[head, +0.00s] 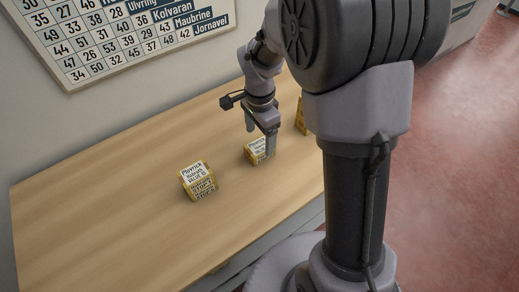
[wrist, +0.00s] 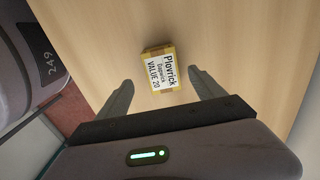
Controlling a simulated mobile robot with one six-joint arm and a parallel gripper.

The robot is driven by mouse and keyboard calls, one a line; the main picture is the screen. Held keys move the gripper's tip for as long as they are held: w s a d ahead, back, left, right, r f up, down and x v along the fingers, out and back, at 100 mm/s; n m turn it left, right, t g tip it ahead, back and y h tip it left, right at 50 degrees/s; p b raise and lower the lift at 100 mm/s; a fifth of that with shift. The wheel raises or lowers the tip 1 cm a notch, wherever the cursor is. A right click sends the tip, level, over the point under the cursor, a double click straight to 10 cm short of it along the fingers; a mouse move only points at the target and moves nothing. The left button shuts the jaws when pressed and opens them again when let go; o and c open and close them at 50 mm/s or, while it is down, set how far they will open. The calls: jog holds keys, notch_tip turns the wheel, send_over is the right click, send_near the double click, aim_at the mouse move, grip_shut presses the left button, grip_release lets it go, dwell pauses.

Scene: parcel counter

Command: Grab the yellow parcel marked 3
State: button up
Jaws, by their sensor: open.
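Three yellow parcels with white labels show in the head view. One parcel (head: 257,151) is at my gripper (head: 260,138), partly hidden behind a finger. In the wrist view this parcel (wrist: 160,69) lies ahead of and between the fingertips of my gripper (wrist: 160,80), which is open and empty. Its label reads "Plovrick", "VALUE 20". Another parcel (head: 198,181) sits to the left, with a similar label and bold print on its front. A third parcel (head: 300,117) is mostly hidden behind my arm. I cannot make out a 3 as a mark on any of them.
The parcels stand on a wooden counter (head: 95,225), whose left part is clear. A board of numbers and place names (head: 130,40) hangs on the wall behind. A reddish floor (head: 460,180) lies to the right.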

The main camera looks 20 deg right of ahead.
aim_at(260, 146)
jog(key=f+b, duration=0.3)
jog(key=f, duration=0.3)
jog(key=shift+w+f, duration=0.1)
jog(key=shift+w, duration=0.1)
jog(key=shift+r, duration=0.2)
jog(key=c, duration=1.6)
